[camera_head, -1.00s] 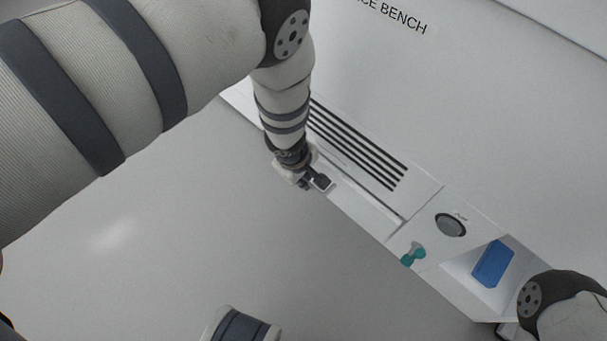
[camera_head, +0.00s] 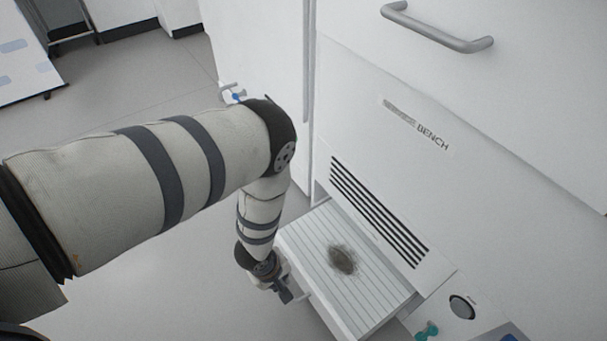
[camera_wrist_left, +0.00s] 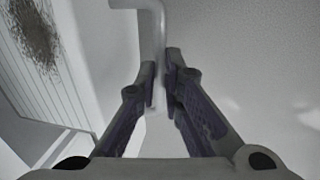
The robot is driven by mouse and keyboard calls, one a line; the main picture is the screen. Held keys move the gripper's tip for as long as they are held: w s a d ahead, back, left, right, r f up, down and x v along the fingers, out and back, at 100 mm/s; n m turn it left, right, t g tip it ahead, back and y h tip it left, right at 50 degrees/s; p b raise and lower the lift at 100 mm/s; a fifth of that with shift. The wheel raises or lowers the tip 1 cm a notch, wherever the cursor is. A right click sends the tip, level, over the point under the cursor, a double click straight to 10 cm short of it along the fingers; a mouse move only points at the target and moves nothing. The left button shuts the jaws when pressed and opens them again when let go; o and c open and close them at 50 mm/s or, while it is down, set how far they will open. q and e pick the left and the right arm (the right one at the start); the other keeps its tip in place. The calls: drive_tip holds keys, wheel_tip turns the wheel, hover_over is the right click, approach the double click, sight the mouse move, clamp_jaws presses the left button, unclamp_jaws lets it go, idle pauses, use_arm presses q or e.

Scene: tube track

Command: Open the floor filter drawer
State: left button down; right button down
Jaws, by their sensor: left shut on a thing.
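The floor filter drawer (camera_head: 312,238) stands pulled out from the white bench front, below the row of dark vent slots. Its ribbed white filter has a dark dirty patch, which also shows in the left wrist view (camera_wrist_left: 35,35). My left gripper (camera_head: 286,294) is at the drawer's front edge. In the left wrist view its two fingers (camera_wrist_left: 163,75) are closed on the light grey bar handle (camera_wrist_left: 152,28) of the drawer. In the head view the handle is largely hidden by the gripper. My right gripper is not in view.
Vent slots (camera_head: 380,212) lie above the drawer. A round dark button (camera_head: 461,307) and a teal knob (camera_head: 427,331) sit right of it. A large grey handle (camera_head: 437,30) is higher up. Open floor (camera_head: 150,310) lies left of the drawer.

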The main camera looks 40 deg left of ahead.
use_arm(q)
drive_tip(key=s+a+p, duration=0.1)
drive_tip(key=s+a, duration=0.1)
drive_tip(key=s, duration=0.4)
drive_tip(key=shift+f, duration=0.1)
drive_tip(key=c, duration=1.7)
unclamp_jaws()
drive_tip(key=r, duration=0.4)
drive_tip(key=s+r, duration=0.1)
drive_tip(key=r, duration=0.3)
drive_tip(key=s+a+r, duration=0.1)
drive_tip(key=r, duration=0.2)
drive_tip(key=shift+r, duration=0.4)
